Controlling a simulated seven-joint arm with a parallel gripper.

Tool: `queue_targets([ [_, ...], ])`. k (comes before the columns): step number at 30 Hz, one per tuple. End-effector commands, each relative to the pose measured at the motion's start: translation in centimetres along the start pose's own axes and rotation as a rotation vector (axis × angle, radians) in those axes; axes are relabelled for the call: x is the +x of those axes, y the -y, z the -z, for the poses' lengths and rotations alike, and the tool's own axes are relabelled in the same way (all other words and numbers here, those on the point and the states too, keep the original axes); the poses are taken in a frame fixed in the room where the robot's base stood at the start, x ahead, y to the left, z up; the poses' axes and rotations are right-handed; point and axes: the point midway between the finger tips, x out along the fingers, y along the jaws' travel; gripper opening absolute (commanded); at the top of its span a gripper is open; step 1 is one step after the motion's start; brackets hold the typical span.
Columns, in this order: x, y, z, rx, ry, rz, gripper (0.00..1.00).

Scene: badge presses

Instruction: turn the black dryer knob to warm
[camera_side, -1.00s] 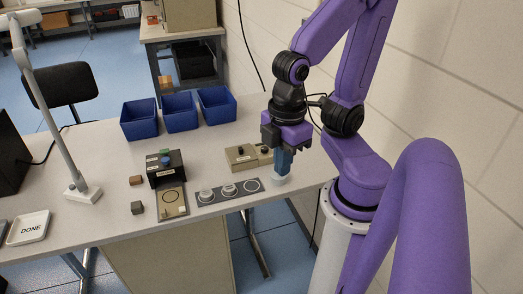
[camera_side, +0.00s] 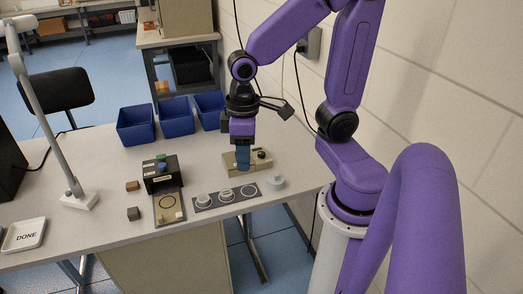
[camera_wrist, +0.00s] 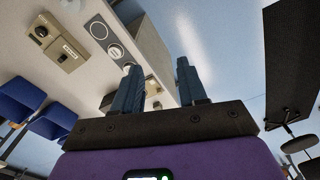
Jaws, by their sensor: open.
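A low beige box (camera_side: 231,166) with black knobs stands on the table in the side view. One black knob (camera_side: 261,154) shows at its right end; my gripper's fingers hide the box's left part. My gripper (camera_side: 242,168) points down at the box; I cannot tell whether it touches. The wrist view shows the beige box (camera_wrist: 70,64) at upper left, with one dark knob (camera_wrist: 41,31) and a smaller one (camera_wrist: 62,57) beside an unreadable label. There my gripper (camera_wrist: 158,64) has its fingers apart, with no knob between them.
A black press box (camera_side: 163,171) with a beige plate is left of the beige box. In front lies a grey circle-marked strip (camera_side: 239,196) bearing white round parts. Blue bins (camera_side: 176,119) stand behind.

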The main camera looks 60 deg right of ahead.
Motion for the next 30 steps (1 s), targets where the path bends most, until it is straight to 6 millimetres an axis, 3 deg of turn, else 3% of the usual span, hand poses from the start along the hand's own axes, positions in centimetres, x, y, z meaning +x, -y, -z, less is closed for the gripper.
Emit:
queue_targets([
  [6,0.9,-6.0,3.4,0.419,0.005,-0.007,0.42],
  [15,2.5,-15.7,4.7,0.979,0.008,-0.015,0.42],
  [23,4.3,-24.7,2.3,1.465,0.009,-0.021,0.42],
  [30,5.9,-31.2,-2.1,1.854,0.009,-0.024,0.42],
])
